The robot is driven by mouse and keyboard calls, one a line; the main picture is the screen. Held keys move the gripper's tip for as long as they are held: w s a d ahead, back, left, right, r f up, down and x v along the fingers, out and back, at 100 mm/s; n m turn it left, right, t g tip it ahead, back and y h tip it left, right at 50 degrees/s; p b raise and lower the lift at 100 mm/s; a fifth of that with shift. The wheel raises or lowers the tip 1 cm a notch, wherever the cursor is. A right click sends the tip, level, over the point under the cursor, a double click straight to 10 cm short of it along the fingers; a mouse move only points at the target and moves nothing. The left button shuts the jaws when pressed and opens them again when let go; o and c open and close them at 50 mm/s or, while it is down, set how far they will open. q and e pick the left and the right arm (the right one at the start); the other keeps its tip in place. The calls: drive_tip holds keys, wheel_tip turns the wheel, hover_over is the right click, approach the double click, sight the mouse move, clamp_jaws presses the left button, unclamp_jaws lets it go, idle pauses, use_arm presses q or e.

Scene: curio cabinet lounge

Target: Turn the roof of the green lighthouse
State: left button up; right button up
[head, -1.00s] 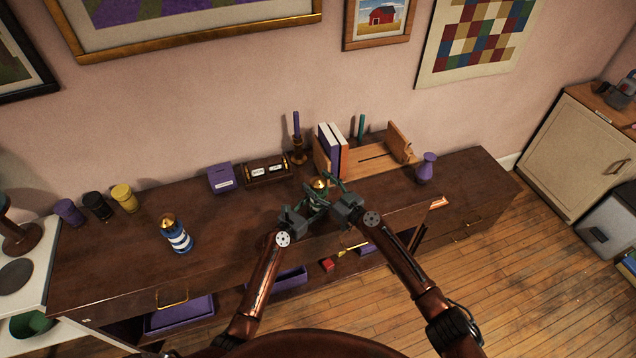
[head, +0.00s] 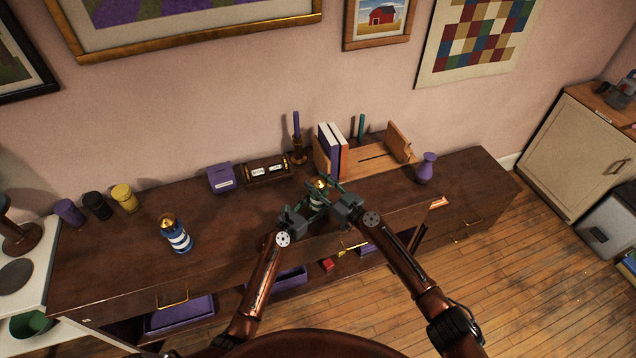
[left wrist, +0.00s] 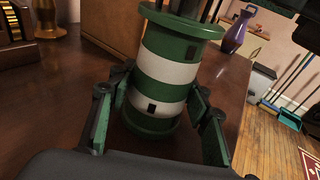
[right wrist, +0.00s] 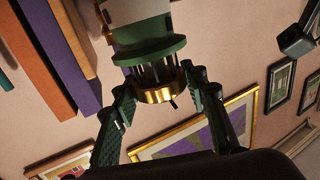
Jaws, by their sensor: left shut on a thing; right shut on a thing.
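The green lighthouse has a green and white striped tower (left wrist: 168,70) and a gold roof (right wrist: 160,93). It stands on the cabinet top, partly hidden by my grippers in the head view, where its gold roof (head: 320,183) shows. My left gripper (left wrist: 160,105) is shut on the lower tower, one finger on each side. My right gripper (right wrist: 160,88) is shut on the roof, its fingers on both sides of the gold band. Thin dark posts show between the roof and the green gallery rim (right wrist: 150,52).
A blue and white lighthouse (head: 176,236) stands to the left on the cabinet top (head: 120,255). Behind are a purple box (head: 221,178), a candlestick (head: 298,150) and a wooden book rack (head: 375,163). A purple vase (head: 426,168) stands to the right.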

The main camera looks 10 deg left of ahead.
drive_tip(key=shift+a+r+m+t, duration=0.3)
drive_tip(key=shift+a+r+t, duration=0.1)
drive_tip(key=shift+r+t, duration=0.15)
drive_tip(key=shift+h, duration=0.4)
drive_tip(key=shift+s+f+m+t+h, duration=0.1)
drive_tip(key=shift+f+m+t+h, duration=0.05)
drive_tip(key=shift+m+t+h, duration=0.6)
drive_tip(key=shift+f+m+t+h, duration=0.15)
drive_tip(key=shift+m+t+h, duration=0.5)
drive_tip(key=shift+t, duration=0.15)
drive_tip(key=shift+d+f+m+t+h, duration=0.1)
drive_tip(key=shift+m+t+h, duration=0.6)
drive_tip(key=shift+m+h, duration=0.5)
drive_tip(key=shift+d+f+m+t+h, duration=0.1)
drive_tip(key=shift+m+t+h, duration=0.65)
drive_tip(key=shift+h, duration=0.85)
drive_tip(key=shift+d+f+m+h, duration=0.15)
drive_tip(key=shift+m+h, duration=0.2)
drive_tip(key=shift+h, duration=0.05)
drive_tip(key=o, duration=1.2)
drive_tip(key=v, duration=1.2)
